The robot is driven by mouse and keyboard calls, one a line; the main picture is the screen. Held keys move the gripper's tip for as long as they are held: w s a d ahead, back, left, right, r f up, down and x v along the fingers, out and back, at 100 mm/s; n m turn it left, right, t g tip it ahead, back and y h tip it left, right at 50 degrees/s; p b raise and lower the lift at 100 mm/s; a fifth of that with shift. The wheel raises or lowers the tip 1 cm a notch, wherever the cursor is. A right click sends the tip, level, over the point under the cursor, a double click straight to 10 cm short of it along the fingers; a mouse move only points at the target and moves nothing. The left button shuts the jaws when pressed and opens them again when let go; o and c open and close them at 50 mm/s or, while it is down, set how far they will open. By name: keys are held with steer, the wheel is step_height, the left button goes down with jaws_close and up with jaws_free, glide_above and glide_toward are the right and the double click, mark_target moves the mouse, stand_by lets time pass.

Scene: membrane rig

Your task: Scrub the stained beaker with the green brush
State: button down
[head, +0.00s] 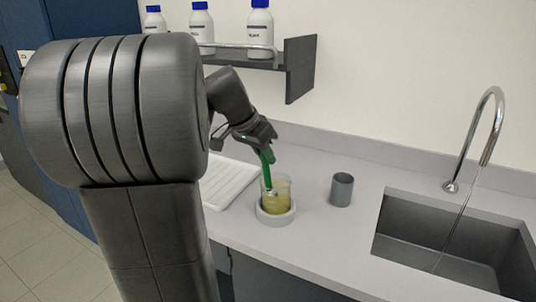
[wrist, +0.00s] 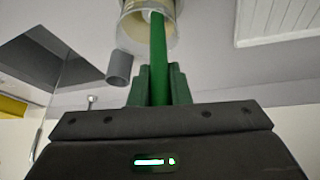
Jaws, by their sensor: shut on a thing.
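The stained beaker (head: 277,196) is clear glass with a yellowish tint and stands upright in a pale ring holder (head: 275,216) on the counter. My gripper (head: 262,146) is above the beaker and shut on the handle of the green brush (head: 267,170). The brush leans a little, and its lower end is inside the beaker. In the wrist view, the green brush (wrist: 158,50) runs from between my gripper's fingers (wrist: 159,85) into the mouth of the beaker (wrist: 133,28). A pale brush head shows there, partly hidden by the handle and the glass.
A grey cup (head: 341,189) stands right of the beaker. A sink (head: 440,245) with a tall faucet (head: 490,120) is at the right. A white ribbed tray (head: 226,182) lies left of the beaker. A wall shelf (head: 300,68) holds blue-capped bottles (head: 260,30).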

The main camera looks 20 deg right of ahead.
steer(key=shift+w+a, duration=0.1)
steer(key=shift+a, duration=0.15)
steer(key=shift+r+p, duration=1.6)
steer(key=shift+r, duration=0.45)
steer(key=shift+f+b, duration=1.65)
steer(key=shift+f, duration=0.45)
steer(key=shift+d, duration=0.15)
steer(key=shift+s+d, duration=0.5)
steer(key=shift+d, duration=0.35)
steer(key=shift+s+a, duration=0.1)
